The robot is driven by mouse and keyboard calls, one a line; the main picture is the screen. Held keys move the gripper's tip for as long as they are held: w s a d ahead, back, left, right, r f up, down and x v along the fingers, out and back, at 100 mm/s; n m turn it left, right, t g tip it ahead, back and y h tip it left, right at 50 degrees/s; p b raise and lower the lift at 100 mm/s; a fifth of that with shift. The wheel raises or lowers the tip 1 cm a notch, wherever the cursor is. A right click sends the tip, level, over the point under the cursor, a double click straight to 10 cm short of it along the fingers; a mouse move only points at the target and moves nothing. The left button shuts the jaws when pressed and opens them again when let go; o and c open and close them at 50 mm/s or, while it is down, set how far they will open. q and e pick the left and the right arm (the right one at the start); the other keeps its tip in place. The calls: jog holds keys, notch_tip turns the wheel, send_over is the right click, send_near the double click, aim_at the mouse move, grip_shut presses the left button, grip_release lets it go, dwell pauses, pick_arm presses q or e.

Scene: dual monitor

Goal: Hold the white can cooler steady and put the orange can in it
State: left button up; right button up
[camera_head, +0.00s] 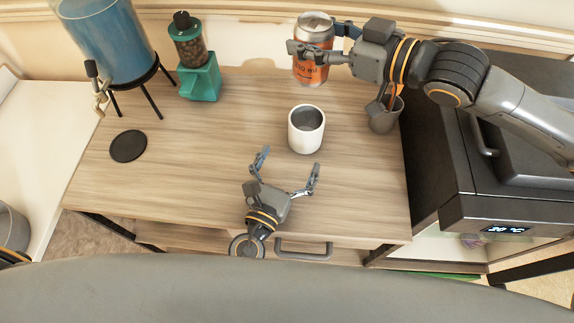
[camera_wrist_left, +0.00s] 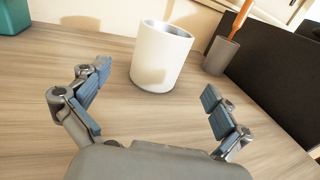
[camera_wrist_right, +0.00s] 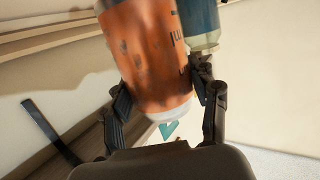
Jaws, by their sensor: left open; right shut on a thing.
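The white can cooler (camera_head: 306,136) stands upright on the wooden table, its dark opening facing up. It also shows in the left wrist view (camera_wrist_left: 160,58), just beyond the open fingers. My left gripper (camera_head: 290,171) is open and empty, near the cooler on its front side and apart from it. My right gripper (camera_head: 318,42) is shut on the orange can (camera_head: 312,68), holding it raised above the far part of the table, behind the cooler. In the right wrist view the orange can (camera_wrist_right: 146,60) sits between the fingers; its top is out of frame.
A grey cup (camera_head: 384,122) with an orange item stands right of the cooler. A black round coaster (camera_head: 128,146), a green grinder (camera_head: 200,80) and a blue dispenser (camera_head: 108,40) are at the left. A black appliance (camera_head: 510,205) borders the table's right side.

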aim_at(311, 117)
pick_arm(q)
jog(key=x, duration=0.9)
jog(key=shift+w+d, duration=0.1)
jog(key=shift+w, duration=0.15)
jog(key=c, duration=1.5)
